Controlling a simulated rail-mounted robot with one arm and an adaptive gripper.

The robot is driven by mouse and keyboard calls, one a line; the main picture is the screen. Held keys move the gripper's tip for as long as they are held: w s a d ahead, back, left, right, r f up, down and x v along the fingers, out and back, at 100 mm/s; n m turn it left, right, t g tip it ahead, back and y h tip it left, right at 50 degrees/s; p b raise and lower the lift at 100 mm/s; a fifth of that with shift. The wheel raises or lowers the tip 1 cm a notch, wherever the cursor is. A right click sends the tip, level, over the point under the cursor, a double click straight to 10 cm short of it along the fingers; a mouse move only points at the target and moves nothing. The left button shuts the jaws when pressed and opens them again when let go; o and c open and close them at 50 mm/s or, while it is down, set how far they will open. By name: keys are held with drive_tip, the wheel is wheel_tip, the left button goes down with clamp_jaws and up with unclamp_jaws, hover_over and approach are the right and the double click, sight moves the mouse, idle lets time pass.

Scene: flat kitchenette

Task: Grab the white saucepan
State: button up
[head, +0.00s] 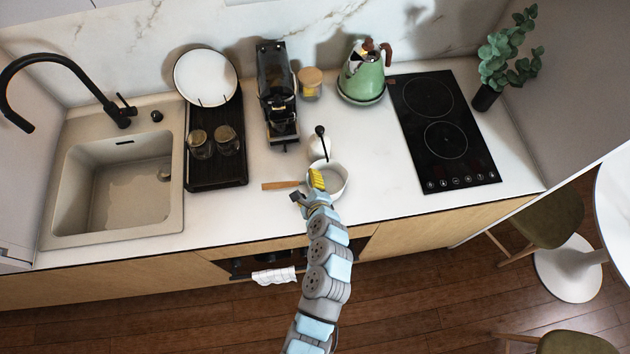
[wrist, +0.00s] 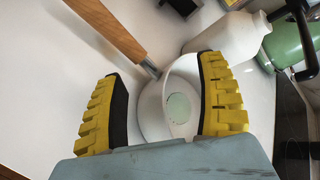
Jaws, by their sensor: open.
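The white saucepan (head: 334,180) sits on the white counter near its front edge, with its wooden handle (head: 281,185) pointing left. In the wrist view the pan (wrist: 154,122) shows between and beyond the two yellow fingers, and its wooden handle (wrist: 112,32) runs to the upper left. My gripper (head: 315,182) is over the pan's left side, near where the handle joins. In the wrist view my gripper (wrist: 163,105) is open, with nothing clasped between its fingers. Part of the pan is hidden behind the fingers and my gripper's body.
A white bottle with a black top (head: 318,146) stands just behind the pan. A green kettle (head: 362,75), a coffee machine (head: 277,95) and a black hob (head: 444,130) are farther back or to the right. A dish rack with jars (head: 215,165) is left; counter between is clear.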

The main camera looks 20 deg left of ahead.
drive_tip(key=shift+x, duration=1.25)
clamp_jaws()
